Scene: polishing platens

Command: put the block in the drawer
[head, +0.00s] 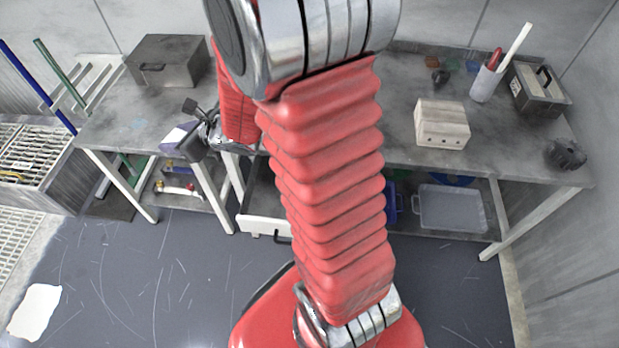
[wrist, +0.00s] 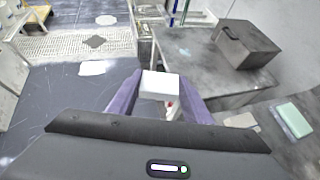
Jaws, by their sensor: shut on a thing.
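The block (wrist: 160,86) is a small white piece, held between the purple fingers of my gripper (wrist: 160,97) in the wrist view. In the head view my gripper (head: 184,143) is at the front edge of the grey bench, left of my red arm, with its tip pointing left. The drawer (head: 262,225) is under the bench and pulled open; its white front with a dark handle shows in the head view. My gripper is above and to the left of it. My arm hides the drawer's right part, and its inside is mostly hidden.
A grey metal box (head: 168,62) stands on the bench at the back left. A clear tray (head: 452,208) lies on the lower shelf.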

